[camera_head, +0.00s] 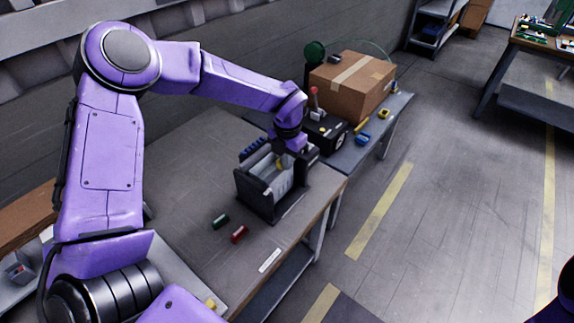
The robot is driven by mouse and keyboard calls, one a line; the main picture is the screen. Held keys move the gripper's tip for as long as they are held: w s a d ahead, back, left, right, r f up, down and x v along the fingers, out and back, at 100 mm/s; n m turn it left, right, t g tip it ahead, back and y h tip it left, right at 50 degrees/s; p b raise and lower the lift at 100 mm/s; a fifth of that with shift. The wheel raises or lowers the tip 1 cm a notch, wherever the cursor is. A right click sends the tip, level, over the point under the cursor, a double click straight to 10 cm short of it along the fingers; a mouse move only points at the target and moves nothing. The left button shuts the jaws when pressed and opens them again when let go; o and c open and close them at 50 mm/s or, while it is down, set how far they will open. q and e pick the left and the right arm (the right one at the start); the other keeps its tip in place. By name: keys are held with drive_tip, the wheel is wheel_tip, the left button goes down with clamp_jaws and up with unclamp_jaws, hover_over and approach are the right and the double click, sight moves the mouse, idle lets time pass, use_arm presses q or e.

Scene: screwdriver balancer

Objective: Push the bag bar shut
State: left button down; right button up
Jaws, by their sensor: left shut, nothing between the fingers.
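A dark open box-shaped holder (268,210) with a pale grey lining, which may be the bag, stands near the right edge of the workbench. I cannot clearly make out the bag bar or whether it is open. A small yellow part (282,163) shows at the holder's upper inside. My left gripper (283,161) is shut and empty, pointing down at the holder's top back. Its fingertips are small and partly hidden, so contact cannot be told. My right gripper is out of view.
The workbench (185,175) holds a green cylinder (220,221), a red cylinder (239,234) and a white strip (270,260). Behind the holder, a second table carries a black device (325,132) with a red-topped lever and a cardboard box (352,85).

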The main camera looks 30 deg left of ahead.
use_arm(q)
drive_tip(key=a+p, duration=0.1)
drive_tip(key=a, duration=0.5)
drive_tip(key=shift+w+p, duration=0.35)
drive_tip(key=shift+w, duration=0.05)
wheel_tip(320, 180, up, 7)
drive_tip(key=d+p, duration=0.1)
drive_tip(key=p, duration=0.4)
drive_tip(key=shift+d, duration=0.15)
drive_tip(key=shift+s, duration=0.1)
